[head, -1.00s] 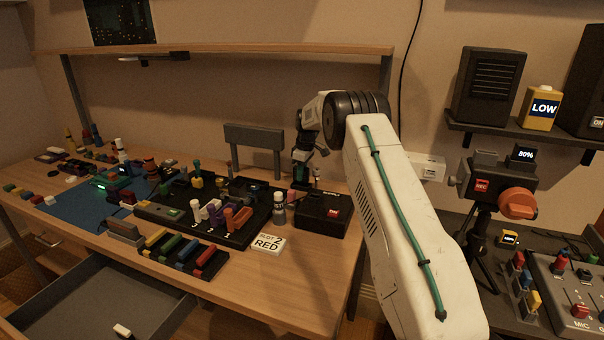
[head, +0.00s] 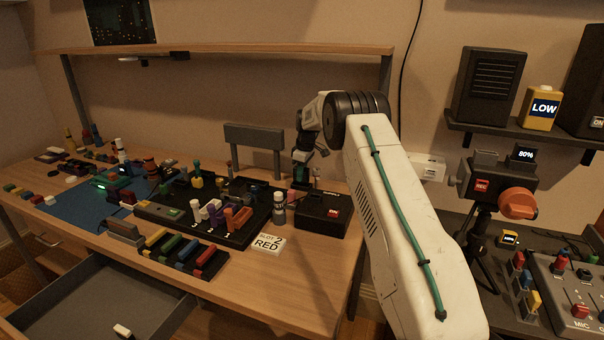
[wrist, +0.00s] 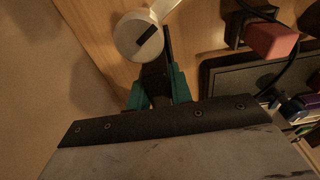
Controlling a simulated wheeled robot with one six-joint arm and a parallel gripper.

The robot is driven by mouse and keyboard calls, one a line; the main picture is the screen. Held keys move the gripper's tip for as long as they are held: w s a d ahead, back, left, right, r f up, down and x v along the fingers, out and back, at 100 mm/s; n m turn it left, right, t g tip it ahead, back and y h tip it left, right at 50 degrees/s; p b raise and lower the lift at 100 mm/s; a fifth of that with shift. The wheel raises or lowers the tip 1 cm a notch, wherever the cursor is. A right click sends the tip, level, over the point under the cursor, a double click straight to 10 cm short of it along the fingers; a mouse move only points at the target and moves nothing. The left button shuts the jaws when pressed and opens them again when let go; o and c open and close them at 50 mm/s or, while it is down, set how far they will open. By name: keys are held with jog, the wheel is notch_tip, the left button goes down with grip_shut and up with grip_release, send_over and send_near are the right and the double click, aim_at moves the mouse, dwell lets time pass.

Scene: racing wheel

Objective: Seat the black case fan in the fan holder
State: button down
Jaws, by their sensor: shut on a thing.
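My gripper (wrist: 158,88), with teal fingers, is shut on a thin black thing (wrist: 167,48) in the wrist view. It looks like the black case fan seen edge-on, mostly hidden by the fingers. In the head view my gripper (head: 302,180) points down over the back right of the wooden desk, behind a black box (head: 322,212). I cannot make out the held thing there. I cannot tell for certain which thing is the fan holder, nor whether the held thing touches anything.
A silver round part with a dark slot (wrist: 138,36) lies close beside the held thing. A pink block (wrist: 271,40) and a black cable are to the right. A grey upright panel (head: 253,137) stands left of my gripper. A shelf (head: 210,50) spans the desk's back.

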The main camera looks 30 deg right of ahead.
jog(key=shift+f, duration=0.95)
jog(key=c, duration=1.2)
grip_release()
jog(key=shift+o, duration=0.2)
jog(key=shift+s+d+r, duration=0.15)
jog(key=shift+r, duration=1.8)
jog(key=shift+s+d+r, duration=0.15)
jog(key=shift+r, duration=1.75)
